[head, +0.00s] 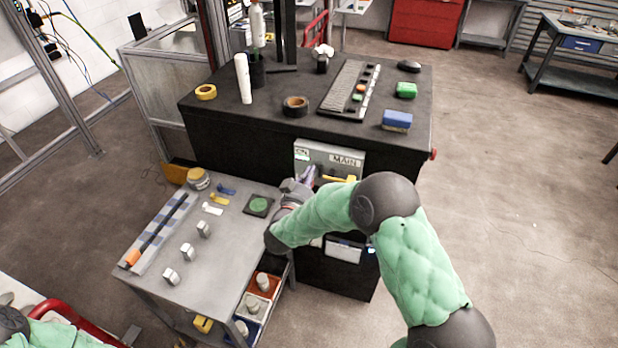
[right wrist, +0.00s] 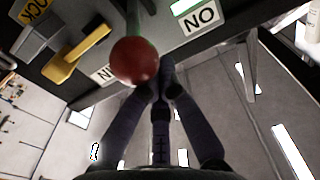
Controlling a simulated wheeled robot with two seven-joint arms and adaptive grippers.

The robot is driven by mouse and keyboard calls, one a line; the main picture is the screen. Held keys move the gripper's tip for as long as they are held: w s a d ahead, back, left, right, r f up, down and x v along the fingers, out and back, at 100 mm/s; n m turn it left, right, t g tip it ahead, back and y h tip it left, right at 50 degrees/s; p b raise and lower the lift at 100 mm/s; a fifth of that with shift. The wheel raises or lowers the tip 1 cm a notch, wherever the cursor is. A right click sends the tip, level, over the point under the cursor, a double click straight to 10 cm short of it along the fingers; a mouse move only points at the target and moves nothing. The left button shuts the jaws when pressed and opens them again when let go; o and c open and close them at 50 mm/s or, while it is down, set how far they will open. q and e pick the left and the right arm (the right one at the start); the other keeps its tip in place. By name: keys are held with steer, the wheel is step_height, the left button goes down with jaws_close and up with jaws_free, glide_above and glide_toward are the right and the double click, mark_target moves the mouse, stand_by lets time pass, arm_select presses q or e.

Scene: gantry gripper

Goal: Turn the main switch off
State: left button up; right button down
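The main switch panel (head: 330,158) is on the front of the dark cabinet, with "ON" and "MAIN" labels. In the right wrist view, a round red knob (right wrist: 134,60) on a lever sits close ahead, between the "ON" label (right wrist: 201,18) and a yellow handle (right wrist: 75,58). My right gripper (head: 308,175) is at the panel; its dark fingers (right wrist: 160,90) converge to nearly touching tips, with nothing seen between them. The tips are just beside the knob's lower right; whether they touch it I cannot tell. My left gripper is out of view.
A grey bench (head: 185,235) with small blocks and a green pad stands left of the panel. The black cabinet top (head: 330,118) above holds tape rolls, a keyboard-like tray, bottles and coloured boxes. Open floor (head: 510,200) lies to the right.

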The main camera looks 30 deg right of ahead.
steer(key=shift+f+b, duration=0.9)
steer(key=shift+f, duration=0.5)
steer(key=shift+s+a+r+p, duration=0.15)
steer(key=shift+a+r+p, duration=0.05)
steer(key=shift+r+p, duration=0.2)
steer(key=shift+s+a+r+p, duration=0.4)
steer(key=shift+s+a+p, duration=0.05)
steer(key=shift+a, duration=0.1)
steer(key=p+v, duration=0.1)
steer(key=v, duration=0.6)
steer(key=shift+f, duration=0.1)
